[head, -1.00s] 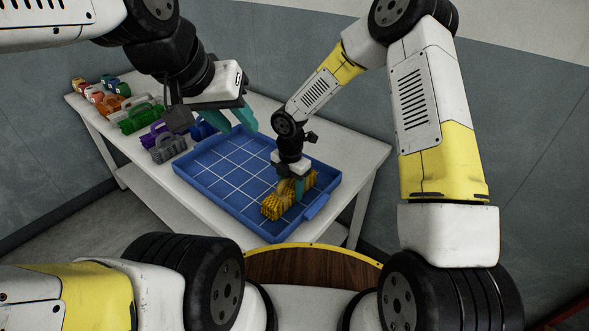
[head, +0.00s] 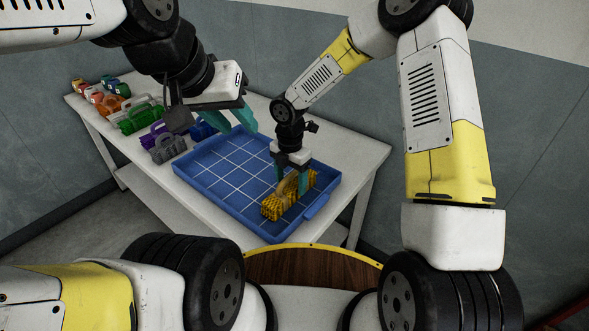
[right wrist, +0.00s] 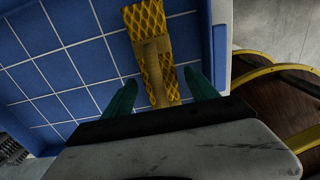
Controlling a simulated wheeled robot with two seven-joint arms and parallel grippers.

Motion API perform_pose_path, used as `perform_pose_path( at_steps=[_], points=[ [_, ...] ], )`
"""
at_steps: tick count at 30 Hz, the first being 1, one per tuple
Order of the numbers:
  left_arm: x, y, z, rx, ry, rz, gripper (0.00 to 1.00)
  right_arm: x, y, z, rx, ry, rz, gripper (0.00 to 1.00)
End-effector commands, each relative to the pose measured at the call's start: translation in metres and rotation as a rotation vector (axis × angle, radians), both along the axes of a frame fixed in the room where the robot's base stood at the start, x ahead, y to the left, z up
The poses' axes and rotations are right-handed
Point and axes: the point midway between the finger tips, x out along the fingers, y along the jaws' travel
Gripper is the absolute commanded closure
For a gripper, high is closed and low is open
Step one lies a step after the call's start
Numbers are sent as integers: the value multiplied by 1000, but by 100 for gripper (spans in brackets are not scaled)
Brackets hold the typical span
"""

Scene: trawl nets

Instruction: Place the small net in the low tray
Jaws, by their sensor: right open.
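The small net is a yellow bundle (head: 272,207) with a tan band or handle across its middle. It lies in the low blue tray (head: 207,190), near its right front side. My right gripper (head: 291,186) is open right at the net; in the right wrist view the net (right wrist: 146,20) runs between its two teal fingers (right wrist: 160,95), with gaps on both sides. My left gripper (head: 238,122) is open and empty above the back left part of the tray.
The tray stands on a white table (head: 350,150) and has a white grid on its floor. Several coloured bundles, among them a grey one (head: 168,150) and a green one (head: 140,118), stand left of the tray. Most of the tray floor is clear.

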Motion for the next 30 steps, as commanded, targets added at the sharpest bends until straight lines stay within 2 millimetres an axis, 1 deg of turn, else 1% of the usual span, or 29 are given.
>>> perform_pose_path(
  at_steps=[1, 3, 9, 13, 20, 23, 26, 30],
  points=[
    [0, 0, 0, 0, 0, 0, 64, 1, 0, 14, 1, -6, -1, 33],
    [0, 0, 0, 0, 0, 0, 64, 2, 0, 29, 1, -6, -1, 33],
    [0, 0, 0, 0, 0, 0, 64, 1, 0, 66, 1, -4, -1, 33],
    [0, 0, 0, 0, 0, 0, 64, 0, 0, 80, 1, -2, 0, 33],
    [0, 0, 0, 0, 0, 0, 64, 0, -3, 90, -2, -6, -19, 33],
    [0, 0, 0, 0, 0, 0, 64, -1, -16, 106, -9, -29, -109, 33],
    [0, 0, 0, 0, 0, 0, 64, -6, -39, 133, -15, -67, -278, 33],
    [0, 0, 0, 0, 0, 0, 64, -22, -78, 177, 4, -130, -598, 33]
  ],
)
